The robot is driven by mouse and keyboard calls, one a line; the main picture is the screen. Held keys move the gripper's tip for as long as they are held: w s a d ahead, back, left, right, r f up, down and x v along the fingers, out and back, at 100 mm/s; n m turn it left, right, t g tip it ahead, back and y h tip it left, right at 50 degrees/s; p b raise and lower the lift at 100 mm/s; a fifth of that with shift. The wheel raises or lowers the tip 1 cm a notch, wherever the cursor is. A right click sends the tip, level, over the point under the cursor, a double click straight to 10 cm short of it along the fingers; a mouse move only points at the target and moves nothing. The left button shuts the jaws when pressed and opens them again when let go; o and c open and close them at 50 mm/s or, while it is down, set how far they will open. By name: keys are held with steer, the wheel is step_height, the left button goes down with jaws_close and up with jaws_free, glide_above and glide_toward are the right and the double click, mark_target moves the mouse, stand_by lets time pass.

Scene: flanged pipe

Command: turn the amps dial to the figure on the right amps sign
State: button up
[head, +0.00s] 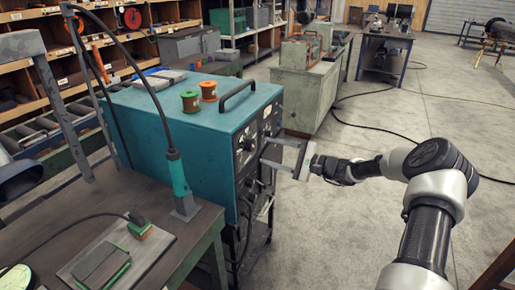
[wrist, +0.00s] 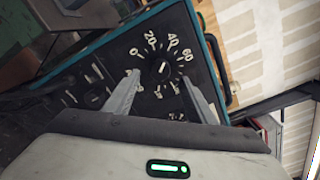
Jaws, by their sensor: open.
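The dial (wrist: 162,69) is a dark round knob with a white mark, on the black front panel of a teal machine (head: 195,105). White figures ring it; 20, 40 and 60 are readable, but its exact setting is too small to tell. My gripper (wrist: 160,80) is open in the wrist view, with one finger towards each side of the dial. Contact with the knob cannot be told. In the head view my gripper (head: 266,152) is at the machine's front panel, its fingers partly covering it. I cannot make out an amps sign in either view.
Green and orange spools (head: 208,91) and a black handle (head: 238,92) are on top of the machine. A workbench (head: 165,250) with a lamp stands at the front left. A grey-green cabinet (head: 303,95) stands behind. Open concrete floor lies right, with black cables (head: 385,127) across it.

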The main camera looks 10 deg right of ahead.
mark_target(253, 147)
steer(key=x, duration=0.5)
steer(key=shift+w+a, duration=0.1)
steer(key=shift+a, duration=0.05)
steer(key=c, duration=1)
steer(key=shift+c, duration=0.2)
